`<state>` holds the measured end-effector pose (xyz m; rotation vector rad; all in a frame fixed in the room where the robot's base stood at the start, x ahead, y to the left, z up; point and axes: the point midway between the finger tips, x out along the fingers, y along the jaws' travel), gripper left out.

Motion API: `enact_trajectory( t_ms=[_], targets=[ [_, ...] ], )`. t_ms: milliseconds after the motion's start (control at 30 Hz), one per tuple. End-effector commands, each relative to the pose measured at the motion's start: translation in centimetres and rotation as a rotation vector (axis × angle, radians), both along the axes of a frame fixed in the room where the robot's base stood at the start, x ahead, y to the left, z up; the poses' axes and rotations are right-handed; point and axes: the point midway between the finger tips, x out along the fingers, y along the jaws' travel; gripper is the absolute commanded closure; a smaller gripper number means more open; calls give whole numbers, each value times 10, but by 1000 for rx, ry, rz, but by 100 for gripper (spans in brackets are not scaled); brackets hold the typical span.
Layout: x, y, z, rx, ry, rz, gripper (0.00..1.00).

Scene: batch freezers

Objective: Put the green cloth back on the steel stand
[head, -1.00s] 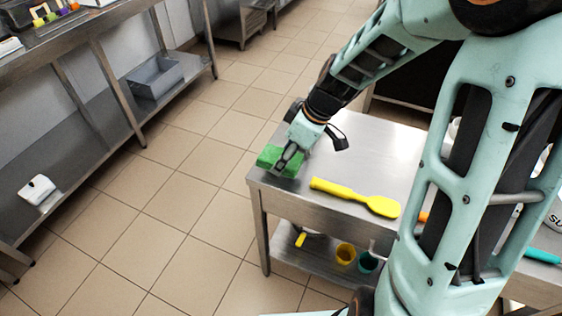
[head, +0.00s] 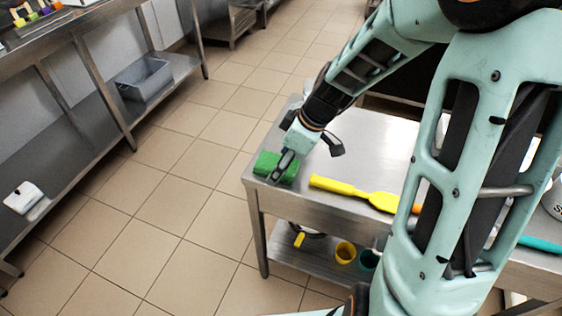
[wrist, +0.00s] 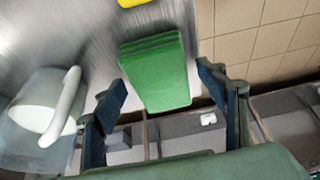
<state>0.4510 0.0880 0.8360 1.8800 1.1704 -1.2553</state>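The green cloth (head: 275,167), a thick folded block, lies at the near left corner of the steel stand's top (head: 375,145). It also shows in the wrist view (wrist: 156,72), near the edge of the steel surface. My gripper (head: 284,165) is low over the cloth in the head view and hides part of it. In the wrist view my gripper (wrist: 162,80) has its two fingers spread wide, one on each side of the cloth. A gap shows at the right finger; the left fingertip is close to the cloth's edge. I cannot tell whether it touches.
A yellow scoop (head: 355,193) lies right of the cloth. A white jug (wrist: 45,100) stands on steel in the wrist view. Tiled floor is clear to the left, before a steel bench (head: 75,120).

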Motion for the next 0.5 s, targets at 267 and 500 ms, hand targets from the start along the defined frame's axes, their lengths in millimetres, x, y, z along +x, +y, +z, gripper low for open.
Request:
enact_trajectory(
  t_ms=[267,500],
  targets=[
    [0,0,3,0,0,0,34],
    [-4,-11,34,-2,-5,-2,34]
  ],
)
